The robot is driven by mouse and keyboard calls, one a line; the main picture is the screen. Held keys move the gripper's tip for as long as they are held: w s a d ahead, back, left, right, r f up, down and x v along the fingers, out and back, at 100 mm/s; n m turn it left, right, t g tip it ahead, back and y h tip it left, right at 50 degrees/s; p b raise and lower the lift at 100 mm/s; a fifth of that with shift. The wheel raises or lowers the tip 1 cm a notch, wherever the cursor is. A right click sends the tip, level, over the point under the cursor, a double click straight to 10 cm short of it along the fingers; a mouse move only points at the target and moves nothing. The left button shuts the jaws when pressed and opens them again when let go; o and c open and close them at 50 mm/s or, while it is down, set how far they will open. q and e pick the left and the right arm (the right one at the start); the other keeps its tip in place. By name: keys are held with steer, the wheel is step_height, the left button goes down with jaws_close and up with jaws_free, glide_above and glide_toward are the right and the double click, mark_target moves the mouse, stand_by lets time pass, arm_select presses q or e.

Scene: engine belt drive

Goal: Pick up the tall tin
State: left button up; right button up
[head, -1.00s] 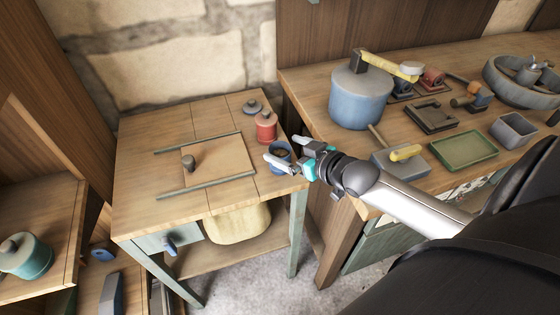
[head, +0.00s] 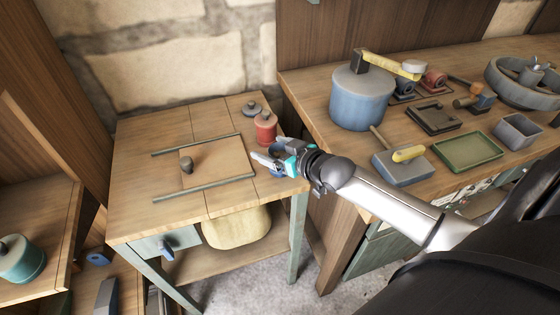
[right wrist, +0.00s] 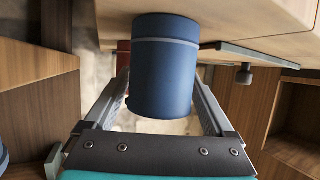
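A blue cylindrical tin (head: 277,146), which I take to be the tall tin, stands near the right edge of the small wooden table; my right gripper partly hides it in the head view. In the right wrist view the blue tin (right wrist: 165,70) fills the space between the two fingers, with a paler band around it. My right gripper (head: 262,163) is open, with one finger on each side of the tin. I cannot tell whether either finger touches it. My left gripper is not in view.
A red tin (head: 265,127) stands just behind, with a grey lidded piece (head: 252,108) beyond it. A board with a knob (head: 215,165) lies between two rails to the left. The workbench at right holds a blue pot (head: 360,100) and a green tray (head: 467,152).

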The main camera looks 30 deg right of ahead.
steer(key=c, duration=1.2)
steer(key=shift+o, duration=0.2)
step_height(320, 180, up, 20)
steer(key=p, duration=0.6)
steer(key=s+a+r+m+h, duration=0.1)
steer(key=a+r+h, duration=0.1)
steer(key=a+r, duration=1)
steer(key=shift+r+m, duration=0.4)
steer(key=shift+r, duration=0.45)
steer(key=shift+d+f, duration=0.1)
